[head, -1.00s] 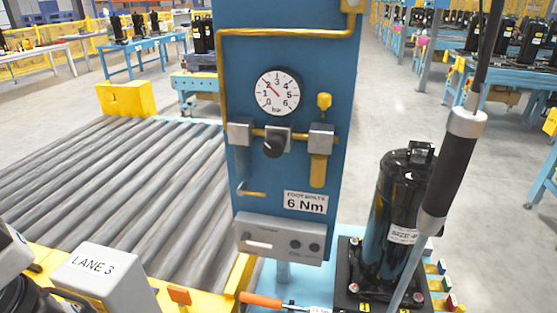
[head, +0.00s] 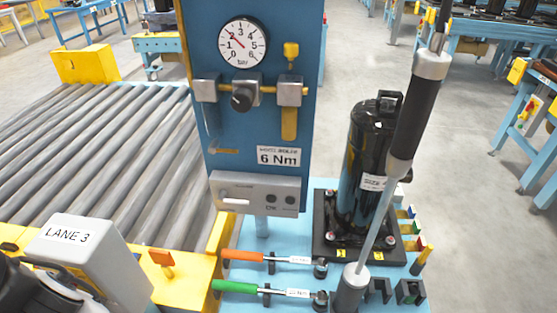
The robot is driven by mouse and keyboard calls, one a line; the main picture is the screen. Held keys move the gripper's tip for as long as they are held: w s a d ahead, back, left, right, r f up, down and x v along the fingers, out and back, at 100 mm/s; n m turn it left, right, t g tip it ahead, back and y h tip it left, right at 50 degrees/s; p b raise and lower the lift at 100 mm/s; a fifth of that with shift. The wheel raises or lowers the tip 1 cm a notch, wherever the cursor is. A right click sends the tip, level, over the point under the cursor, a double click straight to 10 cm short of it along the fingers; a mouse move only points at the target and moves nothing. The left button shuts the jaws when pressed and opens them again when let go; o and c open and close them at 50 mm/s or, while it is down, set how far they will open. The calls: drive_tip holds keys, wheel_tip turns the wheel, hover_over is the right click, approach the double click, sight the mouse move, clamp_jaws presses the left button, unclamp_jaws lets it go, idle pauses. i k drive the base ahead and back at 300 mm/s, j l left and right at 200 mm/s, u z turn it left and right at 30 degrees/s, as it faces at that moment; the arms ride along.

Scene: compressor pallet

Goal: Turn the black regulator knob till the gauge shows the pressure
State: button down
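The black regulator knob (head: 242,98) sits on the front of a grey block on the blue panel (head: 220,140), below the gauge. The round white gauge (head: 242,43) is marked 0 to 6 bar. Its thin red needle points up and left, near the 2; the exact reading is too small to tell. Nothing touches the knob. My gripper is not in view. A dark and white part at the lower left corner may be my arm.
A tool with a black grip (head: 415,115) hangs right of the panel, before a black compressor (head: 366,165). Orange- and green-handled wrenches (head: 245,256) lie on the blue bench. A LANE 3 box (head: 90,255) and roller conveyor (head: 110,150) are at left. Space before the knob looks clear.

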sight(242, 100)
drive_tip(key=k+l+u, duration=0.2)
drive_tip(key=u, duration=0.2)
drive_tip(key=k+l+u, duration=0.1)
drive_tip(key=u, duration=0.25)
drive_tip(key=k, duration=0.1)
